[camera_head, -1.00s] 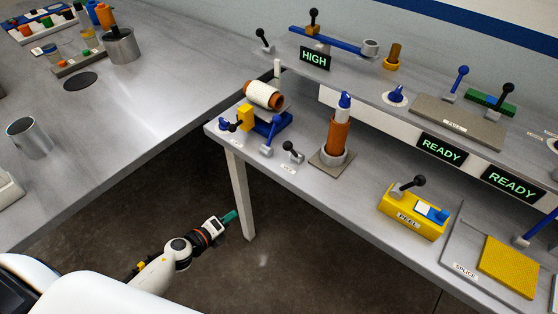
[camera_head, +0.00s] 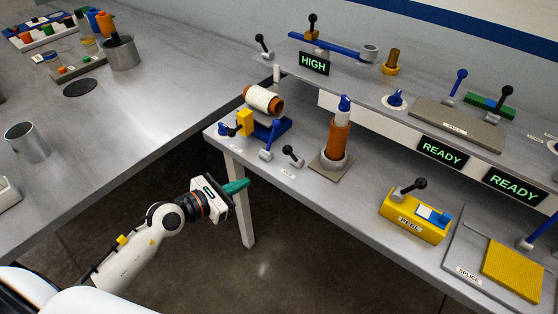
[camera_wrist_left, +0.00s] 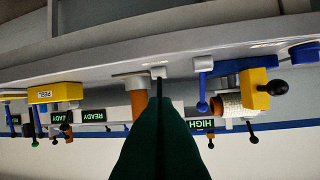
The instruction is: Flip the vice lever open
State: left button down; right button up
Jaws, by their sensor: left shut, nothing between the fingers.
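A short black-knobbed lever (camera_head: 291,156) stands on a small grey mount near the front edge of the right-hand bench, beside an orange tube (camera_head: 337,140) held upright in a grey collar. A small label lies in front of the lever, too small to read, so I cannot confirm it is the vice lever. My left gripper (camera_head: 240,187), with teal fingers, is shut and empty, in front of the bench's left leg. In the left wrist view, the scene is upside down; the dark green fingers (camera_wrist_left: 160,120) fill the centre, below a black-knobbed lever (camera_wrist_left: 158,75). My right gripper is out of view.
A blue lever (camera_head: 268,145), a yellow block (camera_head: 245,121) and a white spool (camera_head: 263,99) crowd the bench's left end. A yellow PEEL box (camera_head: 412,223) stands to the right. The bench's front edge and leg (camera_head: 242,210) are close to my arm. Floor in front is clear.

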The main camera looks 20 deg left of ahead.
pick_arm(q)
jog(key=p, duration=0.1)
send_near(292, 155)
notch_tip(292, 155, down, 4)
jog(key=w, duration=0.2)
jog(key=w+d+p, duration=0.1)
jog(key=w+d+r, duration=0.1)
jog(key=w, duration=0.1)
jog(key=shift+w+r+p, duration=0.15)
jog(key=shift+w+p, duration=0.05)
jog(key=shift+p, duration=0.2)
jog(key=shift+a, duration=0.1)
